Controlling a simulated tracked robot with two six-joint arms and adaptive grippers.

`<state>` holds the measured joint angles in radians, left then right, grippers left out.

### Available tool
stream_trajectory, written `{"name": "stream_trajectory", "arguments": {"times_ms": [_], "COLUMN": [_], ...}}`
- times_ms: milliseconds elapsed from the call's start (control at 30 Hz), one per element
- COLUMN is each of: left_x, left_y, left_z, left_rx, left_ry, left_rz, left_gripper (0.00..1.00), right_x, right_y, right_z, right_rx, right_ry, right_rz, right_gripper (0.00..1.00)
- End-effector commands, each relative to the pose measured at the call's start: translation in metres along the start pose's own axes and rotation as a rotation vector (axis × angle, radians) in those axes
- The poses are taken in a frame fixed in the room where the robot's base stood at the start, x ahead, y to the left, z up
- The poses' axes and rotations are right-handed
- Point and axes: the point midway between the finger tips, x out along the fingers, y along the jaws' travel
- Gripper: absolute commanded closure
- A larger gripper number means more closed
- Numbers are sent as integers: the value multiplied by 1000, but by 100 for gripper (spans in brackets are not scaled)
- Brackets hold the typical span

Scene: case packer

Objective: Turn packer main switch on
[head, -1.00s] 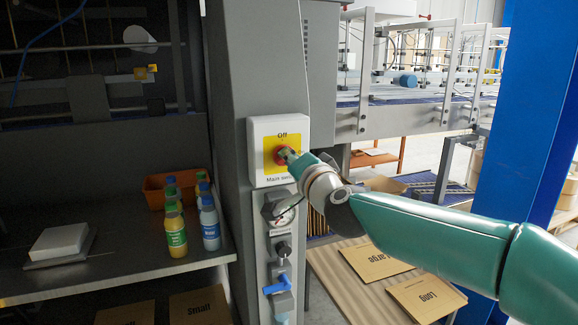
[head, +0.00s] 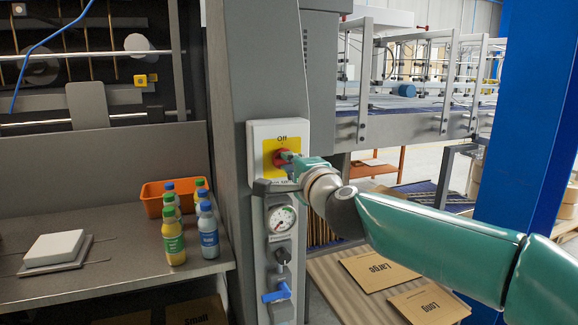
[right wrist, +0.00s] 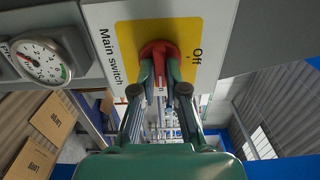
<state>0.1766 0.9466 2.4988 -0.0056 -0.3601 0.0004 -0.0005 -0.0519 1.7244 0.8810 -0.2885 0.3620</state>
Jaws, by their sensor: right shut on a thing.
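The main switch is a red rotary knob (head: 281,157) on a yellow plate (head: 268,147) in a white box (head: 252,135) on the grey machine column. "Off" is printed above the knob. My right gripper (head: 289,158) reaches it from the right and is shut on the knob. In the right wrist view the gripper's fingers (right wrist: 160,82) close on both sides of the red knob (right wrist: 158,48). The words "Main switch" and "Off" are readable there. My left gripper is not in view.
Below the switch are a pressure gauge (head: 281,220), a black knob (head: 282,256) and a blue valve handle (head: 277,292). Bottles (head: 173,240), an orange bin (head: 153,198) and a white block (head: 54,247) stand on the left shelf. A blue post (head: 535,130) rises at right.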

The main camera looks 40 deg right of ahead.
Motion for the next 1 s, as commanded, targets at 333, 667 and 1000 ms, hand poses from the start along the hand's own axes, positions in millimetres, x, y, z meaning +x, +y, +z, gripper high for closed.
{"name": "stream_trajectory", "arguments": {"times_ms": [333, 667, 1000], "left_x": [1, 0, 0], "left_y": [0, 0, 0], "left_z": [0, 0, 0], "left_rx": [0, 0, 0], "left_ry": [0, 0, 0], "left_rz": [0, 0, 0], "left_gripper": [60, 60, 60], "right_x": [1, 0, -16], "right_y": [6, 3, 1], "right_z": [0, 0, 1], "right_rx": [7, 5, 6], "right_ry": [2, 0, -2], "right_rz": [10, 6, 2], "right_gripper": [100, 62, 62]}}
